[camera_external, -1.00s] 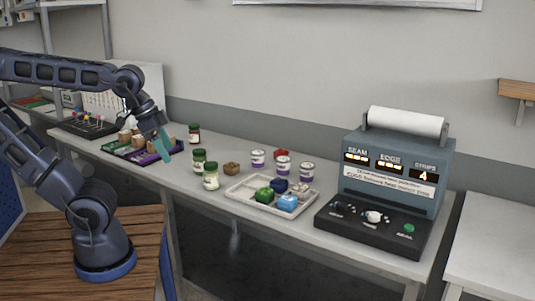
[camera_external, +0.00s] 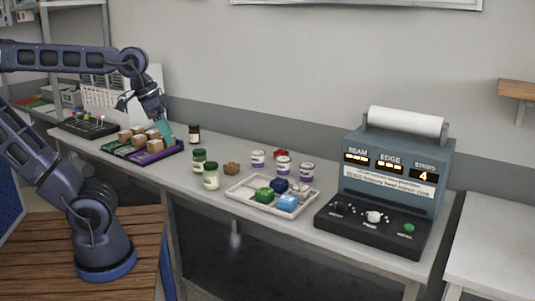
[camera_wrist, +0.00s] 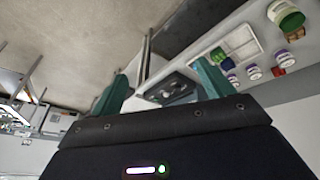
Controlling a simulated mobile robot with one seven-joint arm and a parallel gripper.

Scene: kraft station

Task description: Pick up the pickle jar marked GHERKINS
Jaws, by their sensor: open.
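Two pale jars with green lids stand on the bench in the external view, one behind (camera_external: 199,161) and one in front (camera_external: 211,177). A darker jar (camera_external: 194,134) stands farther back, near the wall. The labels are too small to read, so I cannot tell which is marked GHERKINS. My gripper (camera_external: 166,133) is open and empty, above and left of the pale jars and apart from them. In the wrist view its teal fingers (camera_wrist: 160,88) are spread wide, and a green-lidded jar (camera_wrist: 286,17) shows at the upper right, outside them.
A dark tray of brown boxes (camera_external: 168,156) lies below my gripper. A brown lump (camera_external: 231,169), several white-and-purple tins (camera_external: 283,165) and a light tray (camera_external: 240,191) with coloured blocks stand right of the jars. A control machine (camera_external: 395,180) fills the right end.

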